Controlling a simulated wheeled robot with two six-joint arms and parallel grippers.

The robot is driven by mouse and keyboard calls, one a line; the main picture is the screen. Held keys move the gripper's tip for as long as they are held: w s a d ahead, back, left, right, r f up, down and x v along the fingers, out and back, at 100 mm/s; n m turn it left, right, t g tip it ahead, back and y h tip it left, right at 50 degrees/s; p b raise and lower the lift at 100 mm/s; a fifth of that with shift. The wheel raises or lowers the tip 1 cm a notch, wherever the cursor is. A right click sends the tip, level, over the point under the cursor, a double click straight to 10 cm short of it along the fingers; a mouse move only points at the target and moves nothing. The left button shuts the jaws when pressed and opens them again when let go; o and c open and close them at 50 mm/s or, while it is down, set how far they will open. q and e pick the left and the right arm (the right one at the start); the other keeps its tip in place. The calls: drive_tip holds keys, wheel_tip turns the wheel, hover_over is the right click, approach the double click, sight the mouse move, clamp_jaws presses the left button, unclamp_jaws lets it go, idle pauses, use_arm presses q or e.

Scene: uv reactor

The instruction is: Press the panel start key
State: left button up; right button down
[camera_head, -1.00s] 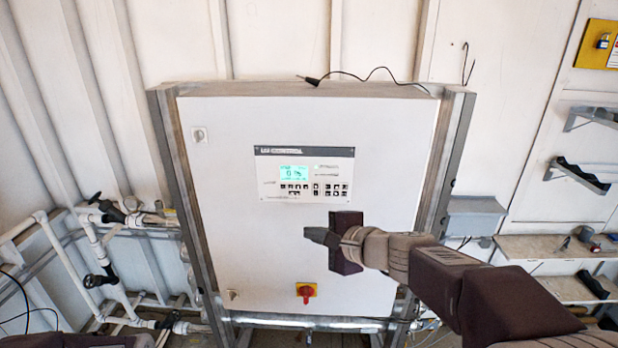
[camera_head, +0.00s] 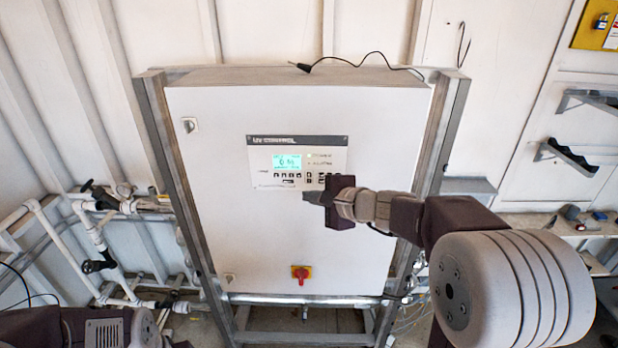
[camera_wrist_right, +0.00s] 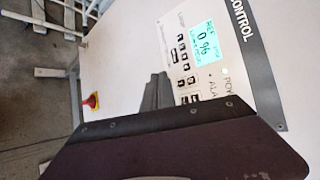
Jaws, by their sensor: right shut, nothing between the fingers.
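The control panel (camera_head: 256,145) is a grey plate with a lit green display (camera_head: 287,162) and rows of small black keys (camera_head: 287,176). It is set in the front of a white cabinet (camera_head: 225,240). My right gripper (camera_head: 307,197) is shut and empty, its tips just below the panel's keys. In the right wrist view, the shut fingers (camera_wrist_right: 158,86) point toward the keys (camera_wrist_right: 182,65). I cannot tell which key is start, or whether the tips touch anything. Part of my left arm shows at lower left, without its gripper.
A red and yellow switch (camera_head: 300,273) is low on the cabinet door. A grey metal frame (camera_head: 170,170) surrounds the cabinet. A black cable (camera_head: 365,58) lies on top. White pipes (camera_head: 95,240) run at left, and shelves (camera_head: 570,155) hang at right.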

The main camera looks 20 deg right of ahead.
sight(309, 181)
drive_tip(key=shift+w+d+r, duration=0.1)
drive_tip(key=shift+w+d, duration=0.1)
drive_tip(key=shift+w, duration=0.4)
drive_tip(key=shift+w+d, duration=0.2)
drive_tip(key=shift+w, duration=0.4)
drive_tip(key=shift+w, duration=0.15)
idle(1.1)
drive_tip(key=shift+w+d, duration=0.1)
drive_tip(key=shift+w, duration=0.2)
